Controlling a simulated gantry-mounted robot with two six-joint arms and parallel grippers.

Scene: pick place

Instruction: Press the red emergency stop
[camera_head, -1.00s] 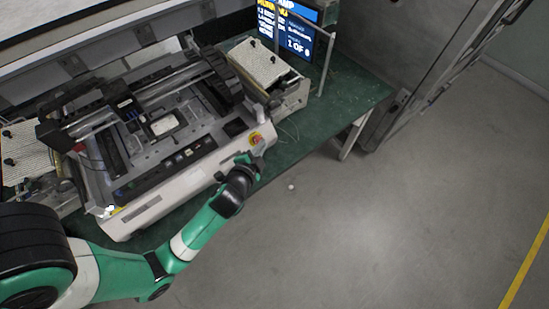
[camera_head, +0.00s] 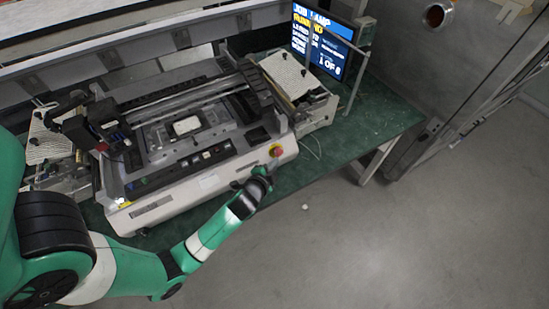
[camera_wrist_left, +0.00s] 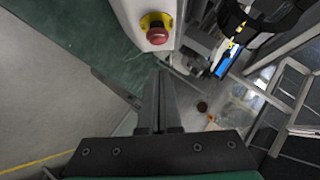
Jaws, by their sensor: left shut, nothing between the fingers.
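The red emergency stop (camera_head: 276,151) is a red button on a yellow base at the front right corner of the white machine (camera_head: 207,183). In the left wrist view the red button (camera_wrist_left: 157,35) shows at the top, beyond the fingertips. My left gripper (camera_head: 267,170) is just in front of and below the button in the head view. In the left wrist view the left gripper (camera_wrist_left: 160,74) has its fingers together, with nothing between them. A gap shows there between the fingertips and the button. My right gripper is in neither view.
The machine stands on a green table (camera_head: 378,115). A lit screen (camera_head: 322,42) and a light-coloured box (camera_head: 300,85) stand to its right. A cable runs near the button. Open grey floor (camera_head: 400,240) lies in front.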

